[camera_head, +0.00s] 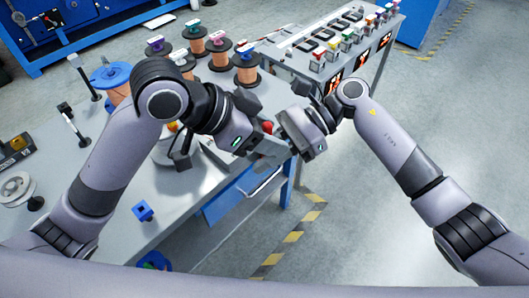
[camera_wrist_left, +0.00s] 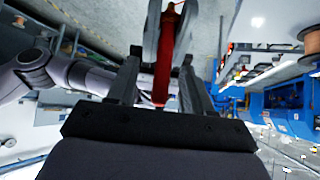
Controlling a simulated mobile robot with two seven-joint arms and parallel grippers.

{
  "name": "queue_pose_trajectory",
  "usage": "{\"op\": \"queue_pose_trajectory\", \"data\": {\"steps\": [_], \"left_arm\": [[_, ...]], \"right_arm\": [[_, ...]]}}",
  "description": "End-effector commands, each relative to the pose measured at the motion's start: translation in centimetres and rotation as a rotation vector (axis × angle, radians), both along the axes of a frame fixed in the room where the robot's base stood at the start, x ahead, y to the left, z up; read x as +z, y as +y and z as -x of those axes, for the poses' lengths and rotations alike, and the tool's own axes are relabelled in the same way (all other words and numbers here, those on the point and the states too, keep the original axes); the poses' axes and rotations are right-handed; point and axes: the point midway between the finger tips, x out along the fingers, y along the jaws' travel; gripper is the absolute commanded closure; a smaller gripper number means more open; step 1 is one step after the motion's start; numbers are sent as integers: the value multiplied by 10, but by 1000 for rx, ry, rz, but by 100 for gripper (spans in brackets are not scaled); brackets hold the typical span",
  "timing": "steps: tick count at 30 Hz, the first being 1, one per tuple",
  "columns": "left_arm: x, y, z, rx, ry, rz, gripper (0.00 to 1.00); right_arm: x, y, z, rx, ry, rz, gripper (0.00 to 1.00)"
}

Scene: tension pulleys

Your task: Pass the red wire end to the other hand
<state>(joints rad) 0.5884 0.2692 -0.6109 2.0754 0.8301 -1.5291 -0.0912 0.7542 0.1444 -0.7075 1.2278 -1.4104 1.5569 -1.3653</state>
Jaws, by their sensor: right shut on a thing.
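The red wire end (camera_wrist_left: 165,60) shows in the left wrist view as a long red piece between the fingers of my left gripper (camera_wrist_left: 163,74). Those fingers stand apart, with a gap visible on each side of it. Two grey fingers of my right gripper (camera_wrist_left: 168,32) close on its far part. In the head view my left gripper (camera_head: 258,143) and my right gripper (camera_head: 278,147) meet over the table's right edge. Only a small red bit (camera_head: 267,127) shows between them; the rest is hidden by the grippers.
Several copper wire spools (camera_head: 220,50) stand at the back of the grey table (camera_head: 115,215). A blue block (camera_head: 142,211) lies at its front. A button console (camera_head: 340,65) stands at back right. Open floor (camera_head: 440,110) lies to the right.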

Motion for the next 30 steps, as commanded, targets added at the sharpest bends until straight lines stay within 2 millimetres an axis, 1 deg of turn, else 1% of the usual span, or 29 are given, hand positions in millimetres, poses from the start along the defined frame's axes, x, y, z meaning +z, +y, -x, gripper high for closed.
{"op": "queue_pose_trajectory", "data": {"steps": [5,8,11,15,21,24,27,30], "left_arm": [[1,1,0,1,-1,0,49],[8,7,2,2,-4,-1,49],[20,18,8,1,-7,-2,49],[42,37,17,3,-7,-1,49],[69,62,30,1,-5,-1,49],[78,70,34,1,-4,-2,49],[83,74,37,1,0,1,49],[81,74,36,13,7,23,49]], "right_arm": [[0,0,0,0,0,0,100],[0,0,0,0,0,0,100],[0,0,0,0,0,0,100],[0,0,0,0,0,0,100],[0,0,0,0,0,0,100],[0,0,0,0,0,0,100],[0,0,0,0,0,0,100],[0,0,0,0,0,0,100]]}}
